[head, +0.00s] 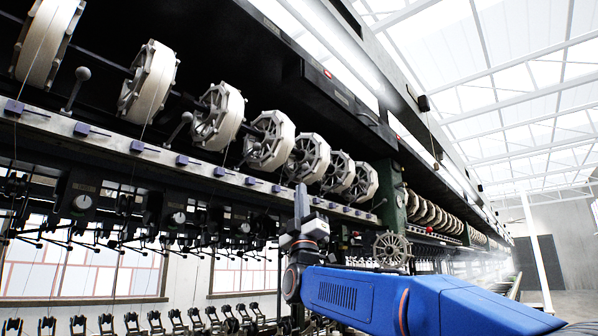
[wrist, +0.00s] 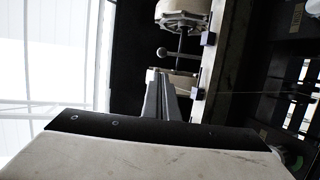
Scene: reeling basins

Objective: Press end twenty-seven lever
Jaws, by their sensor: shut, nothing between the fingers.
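Ball-ended levers stand on the rail of the reeling machine; one lever (head: 82,73) is at the upper left and another lever (head: 187,117) is further right in the head view. I cannot read which end number each belongs to. My gripper (head: 301,188) points up in front of the rail, right of these levers, with its fingers shut and empty. In the wrist view, a ball-ended lever (wrist: 163,52) shows just beyond the fingertips of my gripper (wrist: 157,72). The gripper appears apart from it, though the depth of the gap is hard to judge.
A row of pale reels (head: 270,141) runs along the machine above the rail (head: 110,138), which carries small purple blocks. Dark mechanisms with round dials (head: 82,202) hang below. A green post (head: 392,202) and another reel (head: 392,250) stand right of my gripper.

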